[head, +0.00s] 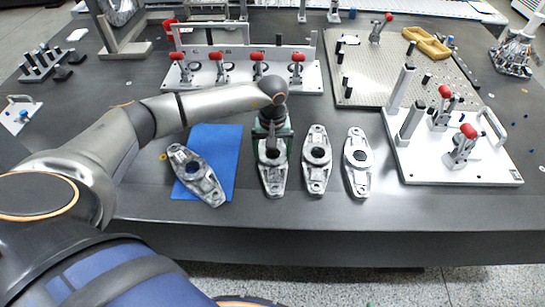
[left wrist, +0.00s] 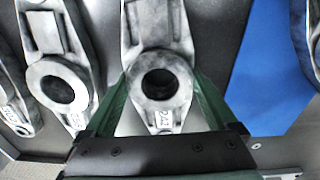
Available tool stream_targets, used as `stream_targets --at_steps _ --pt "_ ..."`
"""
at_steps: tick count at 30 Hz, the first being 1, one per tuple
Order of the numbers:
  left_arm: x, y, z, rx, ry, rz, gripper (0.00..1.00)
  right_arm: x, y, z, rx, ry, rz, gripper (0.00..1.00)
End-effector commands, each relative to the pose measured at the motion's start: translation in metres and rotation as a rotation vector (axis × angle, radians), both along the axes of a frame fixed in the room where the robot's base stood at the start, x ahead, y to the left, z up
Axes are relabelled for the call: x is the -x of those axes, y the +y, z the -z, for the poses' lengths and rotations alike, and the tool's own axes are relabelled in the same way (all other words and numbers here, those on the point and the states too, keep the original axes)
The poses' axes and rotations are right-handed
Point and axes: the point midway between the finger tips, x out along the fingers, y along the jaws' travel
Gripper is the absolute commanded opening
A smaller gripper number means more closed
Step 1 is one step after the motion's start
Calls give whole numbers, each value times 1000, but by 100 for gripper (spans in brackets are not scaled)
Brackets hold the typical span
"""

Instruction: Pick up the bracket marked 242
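Three grey metal brackets stand in a row on the dark table. My left gripper (head: 272,137) is over the leftmost one, the bracket marked 242 (head: 272,180). In the left wrist view this bracket (left wrist: 160,88) shows its round hole and a white label reading 242. The green fingers of my left gripper (left wrist: 160,85) stand on either side of its round boss, spread open. Contact is hard to judge. The middle bracket (head: 317,160) and right bracket (head: 358,162) lie beside it; their labels are not clearly readable. My right gripper is not in view.
Another bracket (head: 197,174) lies tilted on a blue mat (head: 217,142) to the left. A white fixture with red clamps (head: 245,80) stands behind. A second clamp fixture (head: 470,172) is at right, near a perforated plate (head: 385,90). The table's front strip is clear.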

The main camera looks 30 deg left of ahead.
Motion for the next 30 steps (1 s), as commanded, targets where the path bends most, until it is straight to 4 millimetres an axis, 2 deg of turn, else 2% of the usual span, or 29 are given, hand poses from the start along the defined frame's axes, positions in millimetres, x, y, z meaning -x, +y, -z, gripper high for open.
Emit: stream_targets --at_steps 2,22,30 --pt "0 0 0 0 0 0 76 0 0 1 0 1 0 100" --pt "0 0 -1 -1 -1 -1 1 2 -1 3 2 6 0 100" --pt "-1 0 -2 1 -4 -1 0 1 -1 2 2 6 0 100"
